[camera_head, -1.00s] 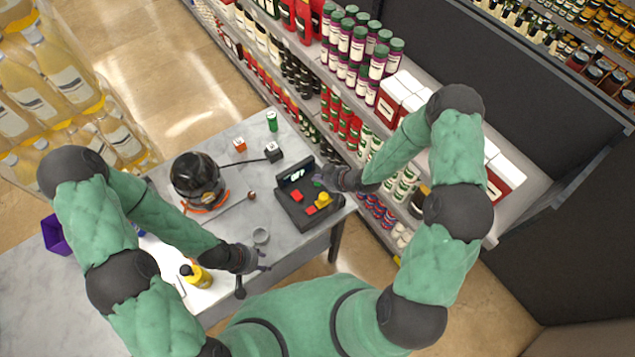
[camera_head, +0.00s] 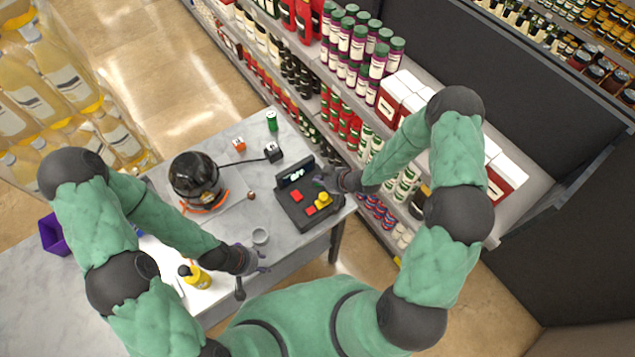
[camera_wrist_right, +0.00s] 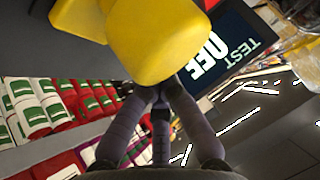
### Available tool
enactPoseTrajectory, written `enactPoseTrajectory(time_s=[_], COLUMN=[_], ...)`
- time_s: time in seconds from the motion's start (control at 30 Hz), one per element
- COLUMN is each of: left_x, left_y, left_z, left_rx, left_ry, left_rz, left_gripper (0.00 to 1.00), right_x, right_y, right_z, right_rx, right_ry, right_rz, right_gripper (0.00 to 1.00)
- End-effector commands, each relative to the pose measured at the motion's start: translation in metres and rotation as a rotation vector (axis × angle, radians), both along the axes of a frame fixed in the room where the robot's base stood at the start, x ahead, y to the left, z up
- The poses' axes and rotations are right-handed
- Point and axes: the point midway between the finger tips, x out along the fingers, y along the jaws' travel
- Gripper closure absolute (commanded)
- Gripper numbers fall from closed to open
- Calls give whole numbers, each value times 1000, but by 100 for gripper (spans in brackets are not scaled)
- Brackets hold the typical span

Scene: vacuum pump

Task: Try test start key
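A dark control box (camera_head: 296,212) sits at the right end of the grey table, with red keys (camera_head: 296,197), a yellow part (camera_head: 323,200) and a raised display (camera_head: 295,174). A small green key (camera_head: 318,186) shows beside my right gripper (camera_head: 331,184). A large yellow part (camera_wrist_right: 160,40) covers the fingertips of my right gripper (camera_wrist_right: 160,84). Its fingers converge and look shut, with nothing seen between them; contact with a key is hidden.
A black rounded pump (camera_head: 194,178) stands left of the box. Stocked shelves (camera_head: 345,110) stand close behind my right gripper.

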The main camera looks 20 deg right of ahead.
Motion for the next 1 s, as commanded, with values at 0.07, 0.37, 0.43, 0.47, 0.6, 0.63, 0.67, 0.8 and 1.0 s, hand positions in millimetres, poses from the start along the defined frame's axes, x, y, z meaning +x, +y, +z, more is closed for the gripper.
enactPoseTrajectory(time_s=[0.07, 0.37, 0.43, 0.47, 0.6, 0.63, 0.67, 0.8, 1.0], left_x=[0, 0, 0, 0, 0, 0, 0, 0, 0], left_y=[0, 0, 0, 0, 0, 0, 0, 0, 0], left_z=[-1, -4, -4, -4, -4, -4, -4, -2, 4], left_rx=[0, 0, 0, 0, 0, 0, 0, 0, 0], left_ry=[0, 0, 0, 0, 0, 0, 0, 0, 0], left_rz=[0, 0, 0, 0, 0, 0, 0, 0, 0], left_gripper=[60, 60, 60, 60, 60, 60, 60, 60, 60], right_x=[0, 0, 0, 0, 0, 0, 0, 0, 0], right_y=[0, 0, 0, 0, 0, 0, 0, 0, 0], right_z=[-1, -4, -5, -4, -4, -4, -4, -1, 9], right_rx=[0, 0, 0, 0, 0, 0, 0, 0, 0], right_ry=[0, 0, 0, 0, 0, 0, 0, 0, -1], right_rz=[0, 0, 0, 0, 0, 0, 0, 0, 0], right_gripper=[100, 100, 100, 100, 100, 100, 100, 100, 100])
